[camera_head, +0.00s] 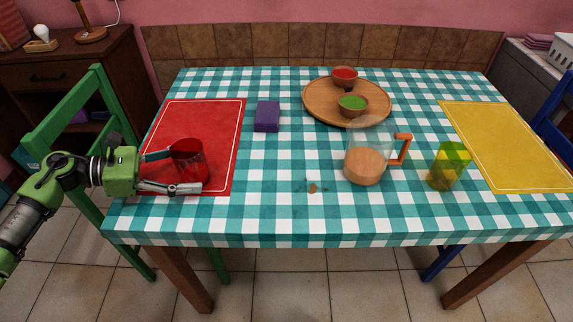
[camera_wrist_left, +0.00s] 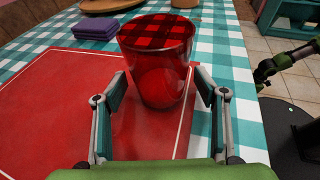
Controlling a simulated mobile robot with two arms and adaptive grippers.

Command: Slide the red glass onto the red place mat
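The red glass (camera_head: 190,160) stands upright on the red place mat (camera_head: 205,118), near the mat's front right part. In the left wrist view the glass (camera_wrist_left: 160,65) is right ahead, its base close to the mat's white border line. My left gripper (camera_head: 186,172) is low over the mat, its fingers spread wide. In the left wrist view one finger is on each side of the glass's lower part; I cannot tell whether either touches it. My right gripper does not show clearly in either view.
A purple folded napkin (camera_head: 267,116) lies right of the red mat. A glass pitcher (camera_head: 365,165), a yellow-green glass (camera_head: 448,166) and a wooden tray (camera_head: 320,108) with two bowls stand further right. A yellow mat (camera_head: 510,150) lies at far right. Checked cloth between is mostly clear.

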